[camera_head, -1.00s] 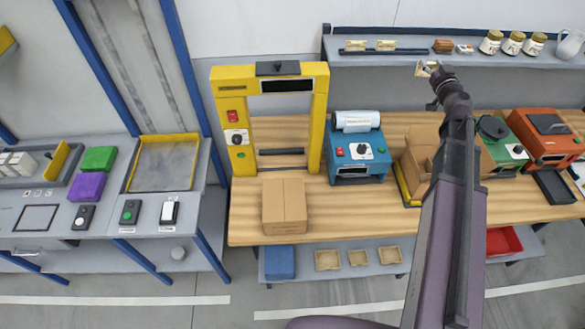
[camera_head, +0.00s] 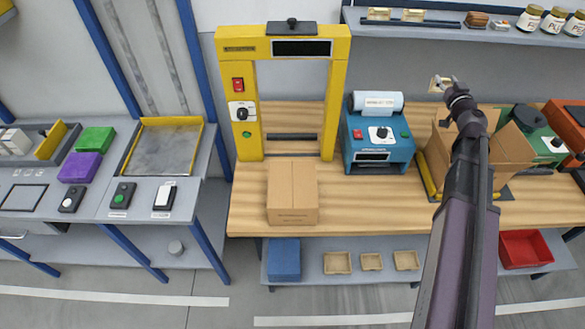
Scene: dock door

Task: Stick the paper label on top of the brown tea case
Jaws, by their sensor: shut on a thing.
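The closed brown case (camera_head: 292,187) stands on the wooden bench, in front of the yellow arch; its top is bare apart from a centre seam. My gripper (camera_head: 438,84) is up at the right, in front of the wall between the shelf and the bench. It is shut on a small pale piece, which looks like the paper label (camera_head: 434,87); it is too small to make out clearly. My gripper is well apart from the case, to its right and higher in the picture.
The yellow arch (camera_head: 248,110) stands behind the case. A blue machine with a white roll (camera_head: 379,139) stands between the case and my arm. An open carton (camera_head: 505,158) is partly hidden by my arm. Jars (camera_head: 529,18) stand on the shelf.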

